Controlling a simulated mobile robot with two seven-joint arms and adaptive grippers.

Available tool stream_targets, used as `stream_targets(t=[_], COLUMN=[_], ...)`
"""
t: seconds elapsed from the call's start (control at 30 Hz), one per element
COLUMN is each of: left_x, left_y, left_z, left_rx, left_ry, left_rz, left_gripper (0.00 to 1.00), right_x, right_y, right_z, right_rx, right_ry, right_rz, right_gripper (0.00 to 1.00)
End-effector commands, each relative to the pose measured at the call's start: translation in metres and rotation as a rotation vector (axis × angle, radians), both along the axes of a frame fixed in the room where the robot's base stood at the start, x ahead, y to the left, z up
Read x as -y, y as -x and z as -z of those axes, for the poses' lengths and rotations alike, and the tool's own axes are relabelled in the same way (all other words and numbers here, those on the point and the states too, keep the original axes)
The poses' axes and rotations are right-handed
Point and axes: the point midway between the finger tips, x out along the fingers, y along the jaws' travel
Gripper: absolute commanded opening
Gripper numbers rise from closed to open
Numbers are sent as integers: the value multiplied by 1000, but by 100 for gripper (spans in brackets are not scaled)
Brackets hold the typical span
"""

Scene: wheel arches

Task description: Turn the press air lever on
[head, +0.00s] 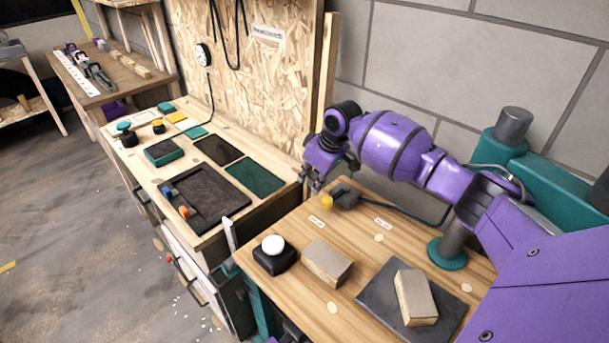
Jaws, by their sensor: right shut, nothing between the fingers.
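The air lever has a yellow end (327,202) and a dark valve body (346,196). It sits near the back left of the light wooden bench top, and a dark hose runs from it to the right. My right gripper (317,184) is shut and empty, pointing down just behind and above the yellow end. I cannot tell whether it touches the lever. My left gripper is not in view.
A white domed button on a black base (271,261), a wooden block (326,263) and another block (415,298) on a dark plate (375,291) stand in front. A workbench with trays (255,177) adjoins at left.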

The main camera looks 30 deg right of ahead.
Motion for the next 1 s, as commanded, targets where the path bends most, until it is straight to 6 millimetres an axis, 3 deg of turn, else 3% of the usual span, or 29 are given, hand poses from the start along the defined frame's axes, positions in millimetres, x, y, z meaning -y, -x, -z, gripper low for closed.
stream_targets(t=[0.33, 1.0], left_x=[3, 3], left_y=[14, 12], left_z=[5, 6], left_rx=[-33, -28], left_ry=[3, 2], left_rz=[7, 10], left_gripper=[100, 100], right_x=[5, 3], right_y=[12, 12], right_z=[2, 3], right_rx=[-3, -4], right_ry=[0, -1], right_rz=[-2, -78], right_gripper=[0, 0])
